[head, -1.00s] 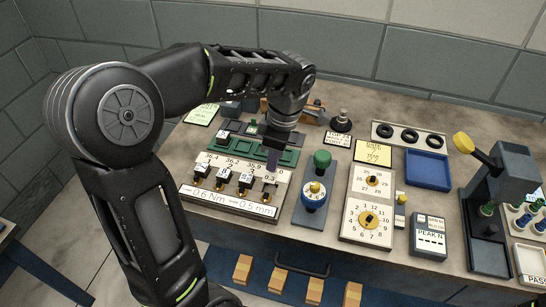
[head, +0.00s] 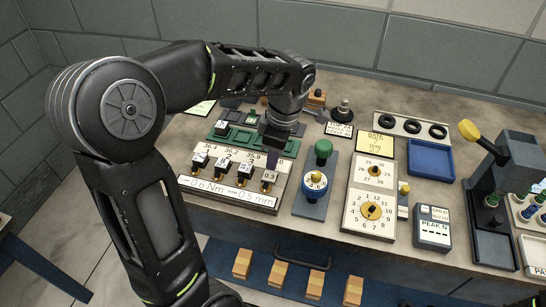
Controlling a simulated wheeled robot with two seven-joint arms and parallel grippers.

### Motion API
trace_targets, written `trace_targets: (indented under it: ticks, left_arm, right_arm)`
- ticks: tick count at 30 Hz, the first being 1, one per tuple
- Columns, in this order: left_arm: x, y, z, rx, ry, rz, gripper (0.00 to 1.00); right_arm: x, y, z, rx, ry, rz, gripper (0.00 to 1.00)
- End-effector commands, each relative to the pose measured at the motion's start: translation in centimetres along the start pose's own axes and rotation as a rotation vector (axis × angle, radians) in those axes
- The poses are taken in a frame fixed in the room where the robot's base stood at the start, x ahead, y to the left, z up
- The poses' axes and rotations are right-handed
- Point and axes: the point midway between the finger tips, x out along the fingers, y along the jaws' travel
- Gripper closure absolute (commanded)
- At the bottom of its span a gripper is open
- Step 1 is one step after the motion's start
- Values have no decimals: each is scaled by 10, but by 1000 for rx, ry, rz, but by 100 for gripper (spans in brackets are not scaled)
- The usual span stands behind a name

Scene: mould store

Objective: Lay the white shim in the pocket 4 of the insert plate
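The green insert plate (head: 228,137) lies on the bench behind the row of small gauges, partly covered by my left arm and gripper. My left gripper (head: 273,152) points down at the plate's right end. Its fingertips are dark and small, and the gap between them does not show. The white shim cannot be made out; the gripper may hide it. Pocket 4 cannot be told apart from the other pockets here. My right gripper is out of view.
In front of the plate stands a gauge board (head: 233,192) with several small knobs. To its right are a blue-knobbed block (head: 316,181), a dial panel (head: 369,211) and a blue tray (head: 430,160). A press with a yellow handle (head: 468,129) stands at the far right.

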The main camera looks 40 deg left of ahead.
Motion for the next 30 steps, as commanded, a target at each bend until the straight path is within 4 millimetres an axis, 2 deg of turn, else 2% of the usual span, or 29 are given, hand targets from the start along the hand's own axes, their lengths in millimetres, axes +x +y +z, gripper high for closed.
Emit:
trace_targets:
  ticks: [30]
  left_arm:
    - [5,0,1,0,0,0,100]
  right_arm:
    - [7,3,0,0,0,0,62]
